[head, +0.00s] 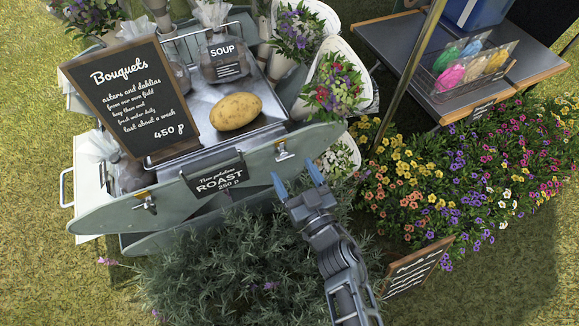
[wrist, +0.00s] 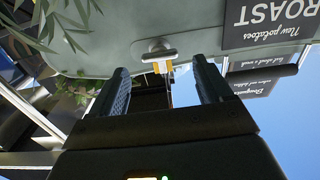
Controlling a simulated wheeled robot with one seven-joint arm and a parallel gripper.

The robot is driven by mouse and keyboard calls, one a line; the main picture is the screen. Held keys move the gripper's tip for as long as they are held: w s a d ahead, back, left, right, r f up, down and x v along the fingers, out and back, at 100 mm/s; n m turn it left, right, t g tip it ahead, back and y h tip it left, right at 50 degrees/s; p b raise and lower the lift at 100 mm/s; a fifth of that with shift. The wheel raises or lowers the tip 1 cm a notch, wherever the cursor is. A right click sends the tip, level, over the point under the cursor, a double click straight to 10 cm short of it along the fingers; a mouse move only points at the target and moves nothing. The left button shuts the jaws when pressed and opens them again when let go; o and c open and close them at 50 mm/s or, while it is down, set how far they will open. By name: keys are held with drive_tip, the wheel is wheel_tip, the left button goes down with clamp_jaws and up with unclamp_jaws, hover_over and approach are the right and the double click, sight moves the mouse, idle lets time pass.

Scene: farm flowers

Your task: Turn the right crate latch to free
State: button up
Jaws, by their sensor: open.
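The right crate latch (head: 283,151) is a small metal piece with a yellow-orange part, on the right of the crate's grey-green front board (head: 258,163). In the wrist view the latch (wrist: 160,55) shows as a short metal handle lying nearly level across a round base, with the yellow part beside it. My gripper (head: 296,177) is open and empty, just in front of the board. In the wrist view the latch sits ahead of the gap between my fingers, apart from both. The left latch (head: 145,201) is on the board's other end.
A ROAST sign (head: 215,178) hangs mid-board, close to the right latch. A potato (head: 236,111) lies on the metal tray behind it. A Bouquets board (head: 130,98) stands at left. Lavender (head: 235,262) grows below; flowers (head: 450,175) fill the right side.

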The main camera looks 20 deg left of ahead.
sight(286, 159)
drive_tip(key=shift+b+x, duration=0.55)
drive_tip(key=shift+x, duration=1.1)
drive_tip(key=shift+d, duration=0.1)
drive_tip(key=c, duration=1)
